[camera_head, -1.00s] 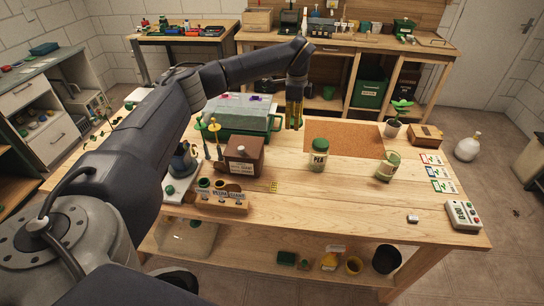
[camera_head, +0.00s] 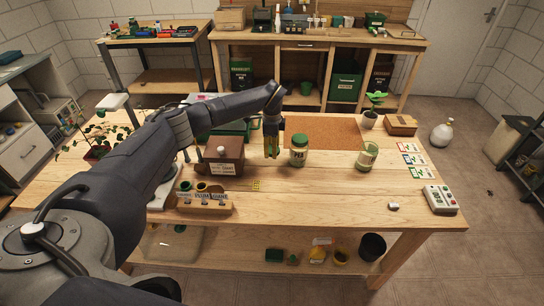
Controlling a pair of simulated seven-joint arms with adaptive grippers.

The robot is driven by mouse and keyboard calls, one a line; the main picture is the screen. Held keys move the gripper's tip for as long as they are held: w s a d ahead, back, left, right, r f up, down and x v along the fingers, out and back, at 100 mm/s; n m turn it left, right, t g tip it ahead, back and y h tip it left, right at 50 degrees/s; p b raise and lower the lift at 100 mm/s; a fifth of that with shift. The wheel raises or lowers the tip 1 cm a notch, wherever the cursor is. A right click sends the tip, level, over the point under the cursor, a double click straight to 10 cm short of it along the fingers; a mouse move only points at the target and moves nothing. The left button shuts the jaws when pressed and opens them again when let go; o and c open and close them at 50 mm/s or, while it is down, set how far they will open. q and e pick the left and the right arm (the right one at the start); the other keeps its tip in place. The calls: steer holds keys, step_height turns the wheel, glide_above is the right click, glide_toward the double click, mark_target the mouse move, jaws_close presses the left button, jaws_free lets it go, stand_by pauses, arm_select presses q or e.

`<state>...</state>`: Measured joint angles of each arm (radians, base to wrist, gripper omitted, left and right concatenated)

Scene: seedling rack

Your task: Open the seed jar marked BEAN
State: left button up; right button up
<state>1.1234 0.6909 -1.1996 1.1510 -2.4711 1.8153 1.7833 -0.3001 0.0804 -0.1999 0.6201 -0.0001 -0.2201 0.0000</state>
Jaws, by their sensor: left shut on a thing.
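My left gripper (camera_head: 272,147) is low over the table, just left of a glass jar with a dark green lid and a label reading PEA (camera_head: 298,151). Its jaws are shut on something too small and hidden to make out. The PEA jar stands upright. Another glass jar (camera_head: 367,157), pale green inside, stands farther right. Its label is not readable, and no dark lid shows on its top. I cannot read BEAN on anything. My right gripper is out of view.
A brown cork mat (camera_head: 325,132) lies behind the jars. A brown box (camera_head: 222,157) and a wooden holder (camera_head: 204,203) stand left of the gripper. A potted seedling (camera_head: 371,119), a wooden box (camera_head: 400,125) and a white device (camera_head: 440,198) are at right. The front middle of the table is clear.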

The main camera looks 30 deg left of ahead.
mark_target(272, 160)
arm_select(q)
steer(key=shift+f, duration=2)
steer(key=shift+f, duration=0.15)
steer(key=o, duration=1.3)
steer(key=shift+c, duration=0.2)
